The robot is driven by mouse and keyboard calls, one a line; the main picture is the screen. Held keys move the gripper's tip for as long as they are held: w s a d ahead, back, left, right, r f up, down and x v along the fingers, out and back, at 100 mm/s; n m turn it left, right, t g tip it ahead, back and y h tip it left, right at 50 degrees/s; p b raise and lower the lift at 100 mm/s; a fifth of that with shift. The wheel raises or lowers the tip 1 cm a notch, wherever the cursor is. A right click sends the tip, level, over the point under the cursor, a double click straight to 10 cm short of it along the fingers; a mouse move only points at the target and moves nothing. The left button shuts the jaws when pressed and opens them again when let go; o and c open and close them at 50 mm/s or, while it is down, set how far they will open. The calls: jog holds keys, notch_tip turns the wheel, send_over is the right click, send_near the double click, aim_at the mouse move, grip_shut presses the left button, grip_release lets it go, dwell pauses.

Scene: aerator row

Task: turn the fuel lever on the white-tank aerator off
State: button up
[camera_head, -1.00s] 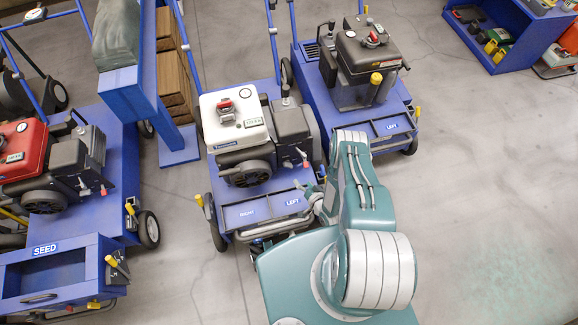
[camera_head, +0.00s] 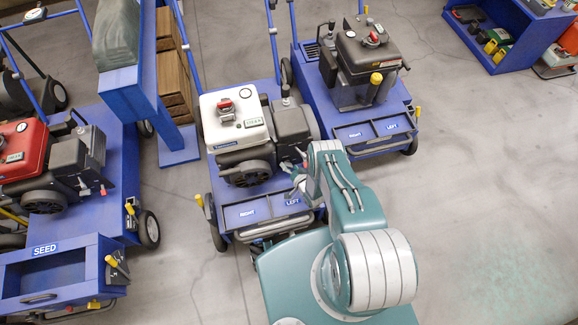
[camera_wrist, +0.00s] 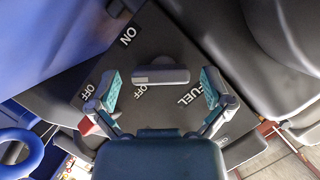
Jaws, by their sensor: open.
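The white-tank aerator (camera_head: 237,118) stands in the middle of the head view, with a grey-black engine beside its tank. The wrist view shows its dark panel (camera_wrist: 62,98) with "FUEL", "ON" and "OFF" lettering. A grey bar-shaped lever (camera_wrist: 160,75) lies across the picture just above an "OFF" mark and left of "FUEL". My gripper (camera_wrist: 161,84) is open, with one finger on each side of the lever and gaps to both. In the head view my gripper (camera_head: 297,184) is at the engine's front right side, above the deck; its fingers are too small there to read.
A red-tank aerator (camera_head: 22,145) stands at the left and a dark-tank aerator (camera_head: 367,48) at the back right. A red part (camera_wrist: 86,125) shows by my left finger in the wrist view. A blue upright (camera_head: 130,90) stands left of the white tank.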

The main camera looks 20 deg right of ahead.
jog(key=c, duration=1.1)
jog(key=shift+n+h, duration=0.3)
jog(key=shift+n, duration=0.2)
jog(key=o, duration=1.1)
jog(key=shift+s, duration=0.1)
jog(key=v, duration=1.1)
jog(key=shift+s+r, duration=0.2)
jog(key=shift+s, duration=0.15)
